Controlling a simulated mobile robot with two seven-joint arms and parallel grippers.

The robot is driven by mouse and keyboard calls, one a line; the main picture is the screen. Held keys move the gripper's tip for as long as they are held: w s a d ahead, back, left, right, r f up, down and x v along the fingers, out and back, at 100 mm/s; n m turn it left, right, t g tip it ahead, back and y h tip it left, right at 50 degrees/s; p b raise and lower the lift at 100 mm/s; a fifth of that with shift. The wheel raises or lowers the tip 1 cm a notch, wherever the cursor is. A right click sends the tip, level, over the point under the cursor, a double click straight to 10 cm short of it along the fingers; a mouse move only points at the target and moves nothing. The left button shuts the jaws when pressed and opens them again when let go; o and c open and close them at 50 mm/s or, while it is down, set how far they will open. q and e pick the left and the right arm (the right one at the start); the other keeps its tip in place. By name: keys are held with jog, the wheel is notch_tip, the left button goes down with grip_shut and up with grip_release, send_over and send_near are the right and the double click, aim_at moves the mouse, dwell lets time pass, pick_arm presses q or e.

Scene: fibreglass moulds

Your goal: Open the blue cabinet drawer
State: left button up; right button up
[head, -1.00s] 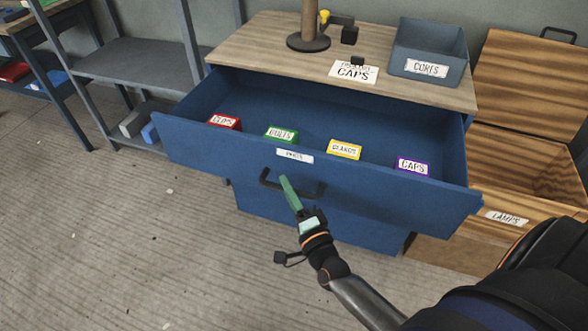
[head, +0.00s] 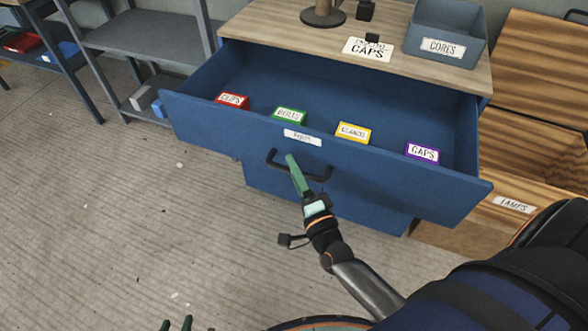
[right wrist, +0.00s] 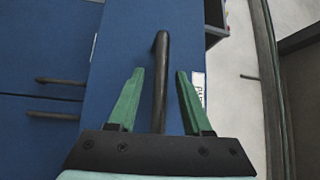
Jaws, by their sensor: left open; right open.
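The blue cabinet drawer (head: 400,185) is pulled well out from under the wooden cabinet top (head: 285,35). Its inside shows, with red, green, yellow and purple labelled pieces along the front. My right gripper (head: 292,160) is open at the drawer's black handle (head: 317,178). In the right wrist view the green fingers of this gripper (right wrist: 158,78) stand on either side of the handle bar (right wrist: 160,95), with gaps visible. Only the green fingertips of my left gripper (head: 177,323) show at the bottom edge of the head view, apart and away from the cabinet.
A blue-grey bin (head: 443,47) and a caps sign (head: 368,48) sit on the cabinet top. A wooden chest (head: 530,150) stands close on the right. A grey shelf (head: 140,45) stands at the left. The floor (head: 100,220) in front is mostly clear.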

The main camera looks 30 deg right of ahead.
jog(key=s+f, duration=0.1)
jog(key=s, duration=1.1)
jog(key=shift+s+a+f+b, duration=0.2)
jog(key=shift+a+f+b, duration=0.15)
jog(key=shift+a, duration=0.1)
